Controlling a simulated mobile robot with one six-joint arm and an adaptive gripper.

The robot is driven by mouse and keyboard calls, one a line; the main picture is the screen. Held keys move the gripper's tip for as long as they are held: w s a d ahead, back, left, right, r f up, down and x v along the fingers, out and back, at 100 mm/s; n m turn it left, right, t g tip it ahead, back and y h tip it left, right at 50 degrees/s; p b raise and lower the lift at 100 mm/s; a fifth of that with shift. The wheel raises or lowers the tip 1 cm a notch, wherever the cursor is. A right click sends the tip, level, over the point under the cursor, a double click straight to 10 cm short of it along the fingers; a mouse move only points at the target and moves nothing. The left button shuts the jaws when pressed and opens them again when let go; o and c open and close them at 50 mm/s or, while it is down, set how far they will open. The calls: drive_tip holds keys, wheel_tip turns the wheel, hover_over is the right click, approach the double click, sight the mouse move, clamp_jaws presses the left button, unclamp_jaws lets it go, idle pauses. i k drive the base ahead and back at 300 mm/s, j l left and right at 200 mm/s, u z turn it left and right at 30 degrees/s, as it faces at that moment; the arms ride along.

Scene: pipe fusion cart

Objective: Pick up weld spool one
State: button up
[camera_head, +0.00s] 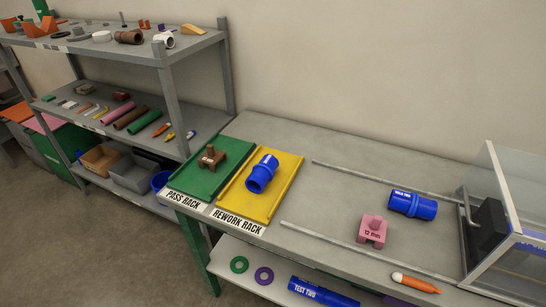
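Two short blue spools with raised middle bands are in the head view. One blue spool (262,173) lies tilted on the yellow rework rack (282,196), and I see no readable label on it. The other blue spool (413,205) lies on its side on the grey bench, between two metal rails. It has a small white label that I cannot read with certainty, so I cannot tell which one is weld spool one. My gripper is not in view.
The green pass rack (191,186) holds a brown block (211,158). A pink block (372,231), an orange marker-like item (415,283) and a clear-walled enclosure (510,200) are near the right spool. A longer blue pipe (322,292) lies below. Crowded shelving stands left.

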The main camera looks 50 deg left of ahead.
sight(262, 173)
drive_tip(key=u, duration=2.15)
drive_tip(key=z, duration=0.55)
drive_tip(key=i+j+z, duration=0.4)
drive_tip(key=j, duration=0.25)
drive_tip(key=i+j+z, duration=0.15)
drive_tip(key=j, duration=0.2)
drive_tip(key=i+j+z, duration=0.2)
drive_tip(key=j, duration=0.2)
drive_tip(key=i+j+z, duration=0.2)
drive_tip(key=j, duration=0.2)
drive_tip(key=j+z, duration=0.2)
drive_tip(key=j, duration=0.2)
